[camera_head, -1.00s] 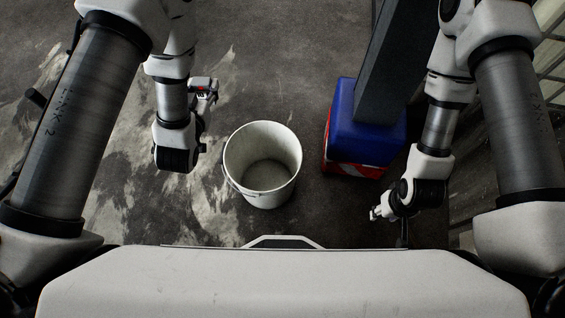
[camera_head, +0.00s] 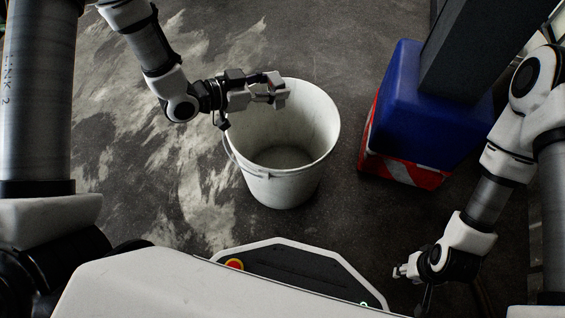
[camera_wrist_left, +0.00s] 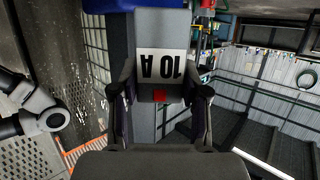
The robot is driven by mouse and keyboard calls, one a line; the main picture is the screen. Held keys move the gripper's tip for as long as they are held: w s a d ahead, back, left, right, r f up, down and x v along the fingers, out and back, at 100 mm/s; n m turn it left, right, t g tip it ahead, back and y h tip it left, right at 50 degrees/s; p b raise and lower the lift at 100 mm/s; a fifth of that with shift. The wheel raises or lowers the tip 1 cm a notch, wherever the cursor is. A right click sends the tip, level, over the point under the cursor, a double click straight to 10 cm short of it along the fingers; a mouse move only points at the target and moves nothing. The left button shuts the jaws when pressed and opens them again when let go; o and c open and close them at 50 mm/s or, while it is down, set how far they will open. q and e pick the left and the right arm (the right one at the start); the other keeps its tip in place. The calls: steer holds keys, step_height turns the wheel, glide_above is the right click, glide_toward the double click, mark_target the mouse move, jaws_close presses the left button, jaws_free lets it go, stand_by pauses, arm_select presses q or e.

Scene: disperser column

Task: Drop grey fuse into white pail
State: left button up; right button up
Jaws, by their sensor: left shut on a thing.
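The grey fuse, marked "10 A" on a white label, fills the gap between my left gripper's fingers in the left wrist view (camera_wrist_left: 160,65). In the head view the fuse (camera_head: 281,93) shows at the tip of my left gripper (camera_head: 268,88), which is shut on it. The gripper reaches in from the left above the far rim of the white pail (camera_head: 290,188). The pail stands upright on the floor, and the part of its inside that shows is empty. My right gripper (camera_head: 402,271) hangs at the lower right, apart from the pail; its fingers are too small to judge.
A blue block (camera_head: 420,110) on a red-and-white striped base (camera_head: 405,172) stands right of the pail, with a dark grey column (camera_head: 478,45) rising from it. The stained floor (camera_head: 130,150) left of the pail is clear.

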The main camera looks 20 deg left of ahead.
mark_target(272, 103)
arm_select(q)
step_height(272, 103, down, 6)
steer(key=b, duration=0.5)
steer(key=shift+r, duration=0.1)
steer(key=o, duration=1.2)
steer(key=shift+o, duration=0.2)
steer(key=v, duration=1.2)
